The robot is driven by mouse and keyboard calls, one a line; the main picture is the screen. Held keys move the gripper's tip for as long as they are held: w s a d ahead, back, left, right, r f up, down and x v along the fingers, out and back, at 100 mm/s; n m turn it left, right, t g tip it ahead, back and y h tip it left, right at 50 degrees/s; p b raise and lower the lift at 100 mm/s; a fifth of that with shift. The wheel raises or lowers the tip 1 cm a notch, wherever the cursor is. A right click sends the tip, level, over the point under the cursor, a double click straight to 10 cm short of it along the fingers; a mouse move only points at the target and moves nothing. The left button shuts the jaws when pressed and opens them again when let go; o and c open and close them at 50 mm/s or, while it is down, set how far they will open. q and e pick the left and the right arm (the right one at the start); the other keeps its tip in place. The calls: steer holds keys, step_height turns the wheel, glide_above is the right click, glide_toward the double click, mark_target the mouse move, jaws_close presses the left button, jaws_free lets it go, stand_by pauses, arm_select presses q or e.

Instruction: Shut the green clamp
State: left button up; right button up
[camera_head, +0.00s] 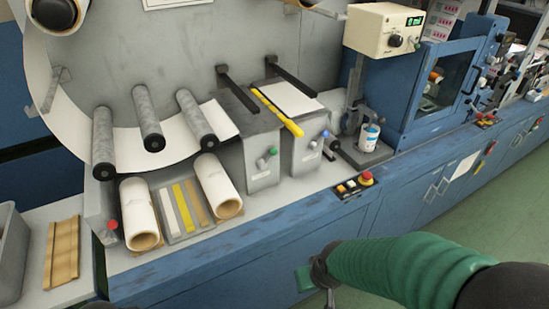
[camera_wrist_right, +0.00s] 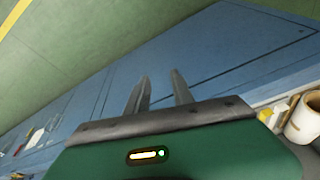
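A small green knob or lever (camera_head: 272,151), which may be the green clamp, is on the front of the left grey box (camera_head: 261,170) on the bench. The picture is too coarse to tell whether the clamp is open or shut. My right arm, in a green sleeve, comes in from the right in the head view. My right gripper (camera_wrist_right: 162,90) is below and in front of the bench edge, well apart from the clamp. In the right wrist view its two fingers are spread and empty, before the blue cabinet front. My left gripper is not in view.
A second grey box (camera_head: 305,155) with a blue knob (camera_head: 325,134) stands to the right. A button panel (camera_head: 354,187) with a red stop button sits at the bench edge. Paper rolls (camera_head: 139,212) lie at the left. The floor (camera_head: 480,215) in front is clear.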

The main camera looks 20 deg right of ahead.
steer(key=w+m+t, duration=0.1)
steer(key=w, duration=0.2)
steer(key=w+m+t, duration=0.1)
steer(key=w+m, duration=0.1)
steer(key=w, duration=0.1)
steer(key=w+r+m+t, duration=0.1)
steer(key=w+m, duration=0.1)
steer(key=w, duration=0.1)
steer(key=shift+w+a+p, duration=0.1)
steer(key=shift+w+p, duration=0.2)
steer(key=shift+p, duration=0.1)
steer(key=c, duration=0.5)
steer(key=w+r+m+t, duration=0.1)
steer(key=w+m, duration=0.1)
steer(key=w, duration=0.2)
steer(key=w+r+m+t, duration=0.1)
steer(key=w+m+t, duration=0.1)
steer(key=w+m, duration=0.1)
steer(key=w+d+m+t+p, duration=0.1)
steer(key=w+m, duration=0.1)
steer(key=w, duration=0.2)
steer(key=shift+w+r+m, duration=0.35)
steer(key=shift+r+m, duration=0.05)
jaws_close()
steer(key=w+d+r+m+t+h, duration=0.3)
steer(key=w+d+r+m+t, duration=0.2)
steer(key=w+m, duration=0.3)
steer(key=m, duration=0.3)
steer(key=shift+r+p, duration=0.15)
steer(key=shift+p, duration=0.15)
